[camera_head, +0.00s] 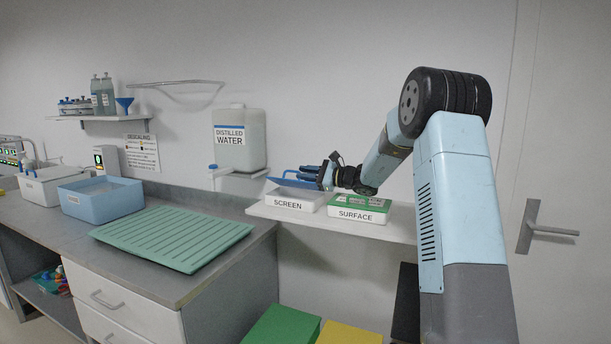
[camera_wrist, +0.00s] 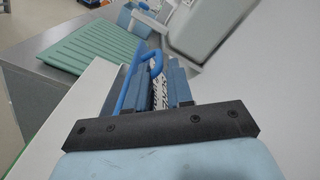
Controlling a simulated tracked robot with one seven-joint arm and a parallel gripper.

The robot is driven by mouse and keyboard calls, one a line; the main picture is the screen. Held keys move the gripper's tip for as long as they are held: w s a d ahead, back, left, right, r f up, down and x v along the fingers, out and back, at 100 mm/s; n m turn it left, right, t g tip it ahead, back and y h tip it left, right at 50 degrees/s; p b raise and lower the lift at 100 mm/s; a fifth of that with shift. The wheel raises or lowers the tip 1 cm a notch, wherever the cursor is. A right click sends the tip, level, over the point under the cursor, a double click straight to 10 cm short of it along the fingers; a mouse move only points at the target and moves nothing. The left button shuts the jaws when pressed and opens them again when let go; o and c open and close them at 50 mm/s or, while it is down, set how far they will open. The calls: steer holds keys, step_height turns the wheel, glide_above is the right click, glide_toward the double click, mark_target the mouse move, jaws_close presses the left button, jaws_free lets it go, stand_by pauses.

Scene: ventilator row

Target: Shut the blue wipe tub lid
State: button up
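The blue lid (camera_head: 292,183) belongs to the white tub marked SCREEN (camera_head: 288,201), on the white wall shelf. It sits tilted up over the tub, not flat on its rim. My gripper (camera_head: 311,174) is at the lid's right part; whether it touches the lid is unclear. In the wrist view my gripper (camera_wrist: 160,84) has its two blue-grey fingers apart, with a strip of black-and-white lettering showing between them. A bright blue edge with a loop (camera_wrist: 156,57) lies close along the left finger. The fingers hide much of the lid there.
A second tub marked SURFACE (camera_head: 359,214), with a green lid, stands right beside it under my arm. A distilled water canister (camera_head: 240,140) stands behind on a bracket. A green ribbed mat (camera_head: 172,237) and a blue bin (camera_head: 102,198) are on the left counter.

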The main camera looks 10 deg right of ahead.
steer(key=v, duration=1.3)
steer(key=shift+s+d, duration=0.25)
steer(key=shift+d, duration=0.05)
steer(key=shift+c, duration=0.5)
